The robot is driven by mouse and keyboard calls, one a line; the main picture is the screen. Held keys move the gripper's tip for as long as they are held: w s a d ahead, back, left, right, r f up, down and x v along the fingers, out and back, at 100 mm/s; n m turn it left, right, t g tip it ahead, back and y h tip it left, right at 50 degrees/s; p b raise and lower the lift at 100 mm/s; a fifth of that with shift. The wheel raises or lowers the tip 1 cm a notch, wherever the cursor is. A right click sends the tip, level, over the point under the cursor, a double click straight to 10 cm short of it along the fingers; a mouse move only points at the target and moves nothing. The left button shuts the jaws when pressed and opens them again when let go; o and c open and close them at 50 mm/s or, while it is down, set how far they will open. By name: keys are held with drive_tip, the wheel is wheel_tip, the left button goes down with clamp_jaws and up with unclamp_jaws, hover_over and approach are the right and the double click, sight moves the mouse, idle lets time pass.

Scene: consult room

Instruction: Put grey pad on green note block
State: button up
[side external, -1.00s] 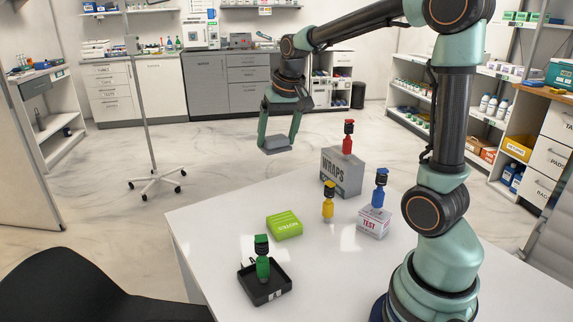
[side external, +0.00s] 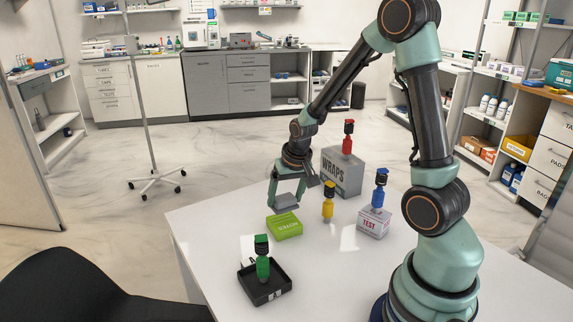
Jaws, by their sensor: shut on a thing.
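The grey pad (side external: 286,201) is held between the fingers of my gripper (side external: 286,197), which is shut on it. The pad is a small flat grey block. The green note block (side external: 285,226) lies flat on the white table, with white lettering on its side. In the side external view my gripper and the pad show just above the note block's far edge in the picture. I cannot tell from this one view whether the pad is directly over the block or behind it.
A yellow bottle (side external: 328,203) stands right of the note block. A red bottle (side external: 348,138) tops the grey wraps box (side external: 342,172); a blue bottle (side external: 380,188) tops the white test box (side external: 373,222). A green bottle (side external: 262,260) stands in a black tray (side external: 281,278). The white table (side external: 325,290) is clear in front.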

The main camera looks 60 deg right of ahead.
sight(285, 209)
drive_tip(key=shift+f, duration=2.1)
drive_tip(key=shift+f, duration=0.15)
drive_tip(key=o, duration=1.1)
drive_tip(key=v, duration=1.2)
drive_tip(key=s+a+r+n, duration=0.2)
drive_tip(key=a+r, duration=0.1)
drive_tip(key=a, duration=0.1)
drive_tip(key=s+a+r+n+t, duration=0.1)
drive_tip(key=s+a+r+n, duration=0.1)
drive_tip(key=a+r, duration=0.1)
drive_tip(key=s+a+r+n+t+y, duration=0.1)
drive_tip(key=s+a+r+n, duration=0.1)
drive_tip(key=a, duration=0.3)
drive_tip(key=shift+s+a+r+n, duration=0.15)
drive_tip(key=shift+r+n, duration=0.1)
drive_tip(key=shift+r, duration=0.2)
drive_tip(key=shift+a+r+n, duration=0.2)
drive_tip(key=shift+r+n, duration=0.05)
drive_tip(key=shift+r, duration=0.2)
